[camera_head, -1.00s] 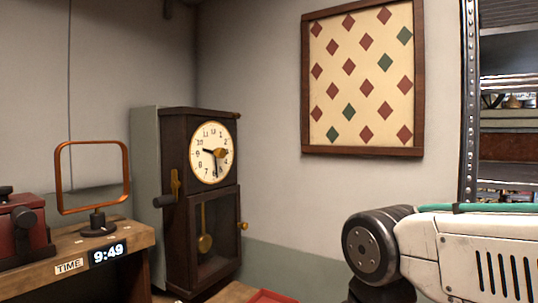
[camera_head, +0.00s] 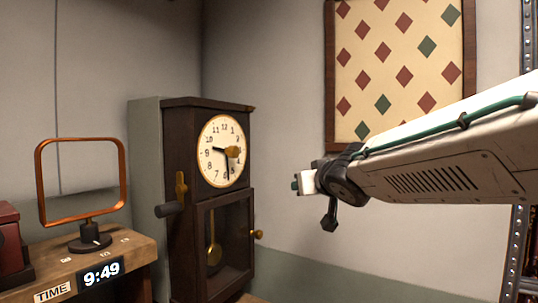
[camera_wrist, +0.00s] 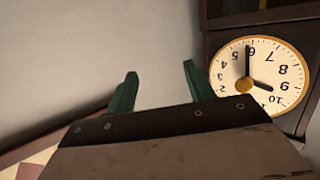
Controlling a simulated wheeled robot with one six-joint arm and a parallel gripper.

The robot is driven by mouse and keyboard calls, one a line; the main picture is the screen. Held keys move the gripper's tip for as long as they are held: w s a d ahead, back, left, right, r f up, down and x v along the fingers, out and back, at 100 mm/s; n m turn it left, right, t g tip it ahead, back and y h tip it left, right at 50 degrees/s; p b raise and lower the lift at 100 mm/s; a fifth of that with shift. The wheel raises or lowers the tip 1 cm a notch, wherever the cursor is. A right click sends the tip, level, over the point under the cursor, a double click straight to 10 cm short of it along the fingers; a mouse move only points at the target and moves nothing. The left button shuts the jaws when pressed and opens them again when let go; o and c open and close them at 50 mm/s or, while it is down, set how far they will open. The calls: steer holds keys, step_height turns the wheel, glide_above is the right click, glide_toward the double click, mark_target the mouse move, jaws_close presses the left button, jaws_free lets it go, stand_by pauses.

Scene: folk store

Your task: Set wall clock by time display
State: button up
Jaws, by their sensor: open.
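The wall clock (camera_head: 210,200) is a dark wood pendulum clock with a round cream dial (camera_head: 221,150). One hand points left near 9, another down near 6. A brass knob (camera_head: 233,152) juts out in front of the dial. The time display (camera_head: 103,274) reads 9:49. My gripper (camera_head: 298,184) is right of the clock, apart from it. In the wrist view its two green fingers (camera_wrist: 160,82) stand spread with nothing between them; the dial (camera_wrist: 262,60) shows upside down at right.
A brass key-like part and dark handle (camera_head: 172,203) jut from the clock's left side. A brass knob (camera_head: 256,235) sits on its right side. An orange-framed stand (camera_head: 80,142) is on the wooden desk. A diamond-patterned panel (camera_head: 370,60) hangs behind my arm.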

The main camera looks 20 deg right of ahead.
steer(key=w+a+r+n+t+y, duration=0.2)
steer(key=w+r+n+t+y, duration=0.1)
steer(key=w+r+y, duration=0.15)
steer(key=n+g+y, duration=0.3)
steer(key=n+y, duration=0.2)
steer(key=y, duration=0.4)
glide_toward(236, 152)
steer(key=shift+x, duration=4.45)
steer(key=shift+w, duration=0.15)
steer(key=c, duration=0.7)
